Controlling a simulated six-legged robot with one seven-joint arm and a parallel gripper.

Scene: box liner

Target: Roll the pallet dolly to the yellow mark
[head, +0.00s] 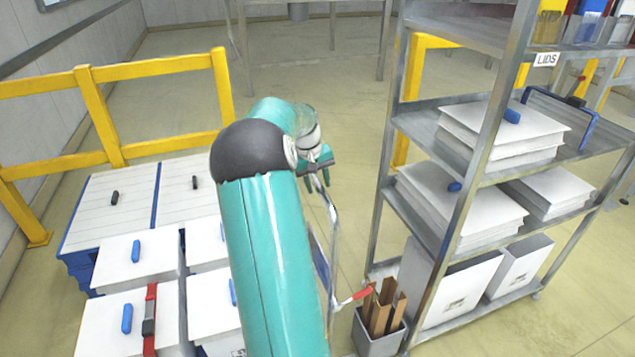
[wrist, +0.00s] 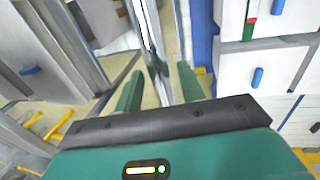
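The pallet dolly shows mainly by its upright grey metal handle (head: 334,235), partly hidden behind my teal arm in the head view. White boxes with blue handles (head: 136,262) stand beside it on the left; the base under them is hidden. My gripper (head: 322,172) is at the top of the handle. In the wrist view my gripper (wrist: 160,88) has its two teal fingers apart, with a metal bar (wrist: 152,40) running between them. I cannot tell whether either finger touches the bar. The yellow mark is not visible in either view.
A metal shelf rack (head: 455,235) with white lids and boxes stands close on the right. A grey bin (head: 378,335) of brown strips sits at its foot. A yellow guard rail (head: 165,148) stands behind the boxes. Open floor (head: 180,75) lies beyond.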

